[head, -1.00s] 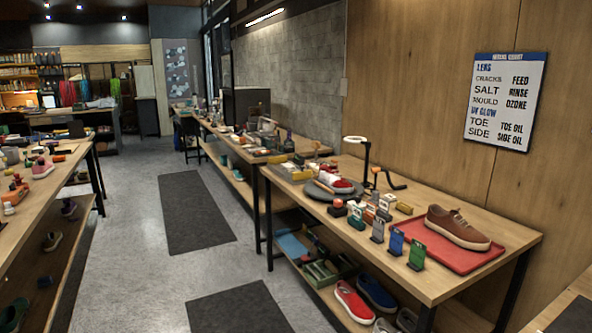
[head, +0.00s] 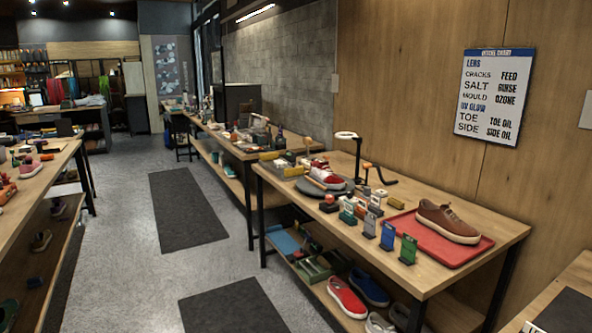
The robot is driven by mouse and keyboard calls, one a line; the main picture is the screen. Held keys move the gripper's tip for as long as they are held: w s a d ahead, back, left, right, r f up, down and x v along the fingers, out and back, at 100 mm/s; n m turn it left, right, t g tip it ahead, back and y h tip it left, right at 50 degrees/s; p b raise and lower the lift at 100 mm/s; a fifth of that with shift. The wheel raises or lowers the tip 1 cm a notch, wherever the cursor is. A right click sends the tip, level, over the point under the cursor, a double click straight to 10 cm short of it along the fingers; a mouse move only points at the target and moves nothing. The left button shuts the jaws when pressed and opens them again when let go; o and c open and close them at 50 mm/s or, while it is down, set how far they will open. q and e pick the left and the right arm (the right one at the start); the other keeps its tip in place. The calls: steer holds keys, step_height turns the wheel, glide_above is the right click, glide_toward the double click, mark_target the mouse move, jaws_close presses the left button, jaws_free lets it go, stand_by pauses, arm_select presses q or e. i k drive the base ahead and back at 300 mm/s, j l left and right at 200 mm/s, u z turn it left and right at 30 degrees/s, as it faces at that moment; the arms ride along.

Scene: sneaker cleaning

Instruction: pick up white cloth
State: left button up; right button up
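I cannot make out a white cloth for certain in the head view. A red and white sneaker (head: 327,178) sits on a dark round stand (head: 313,188) on the right-hand workbench. A brown shoe (head: 447,221) lies on a red tray (head: 463,254) at the near end of that bench. Neither of my grippers shows in the view.
The right-hand workbench (head: 420,279) holds a ring lamp (head: 347,136) and small coloured items; shoes lie on its lower shelf. Another long bench (head: 31,201) stands at the left. Dark mats (head: 186,213) lie on the open aisle floor. A wall chart (head: 494,96) hangs at the right.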

mark_target(279, 164)
steer(key=i+j+u, duration=0.25)
steer(key=i, duration=0.3)
steer(key=i+u, duration=0.3)
steer(key=i, duration=1.1)
steer(key=i+j, duration=0.15)
steer(key=i, duration=0.65)
steer(key=i+z, duration=0.4)
steer(key=i+j+z, duration=0.2)
steer(key=z, duration=0.2)
steer(key=i+j+z, duration=0.25)
steer(key=z, duration=0.15)
steer(key=i+j+z, duration=0.2)
steer(key=z, duration=0.15)
steer(key=i+j+z, duration=0.2)
steer(key=j+z, duration=0.15)
steer(key=i+j+z, duration=0.1)
steer(key=j+z, duration=0.25)
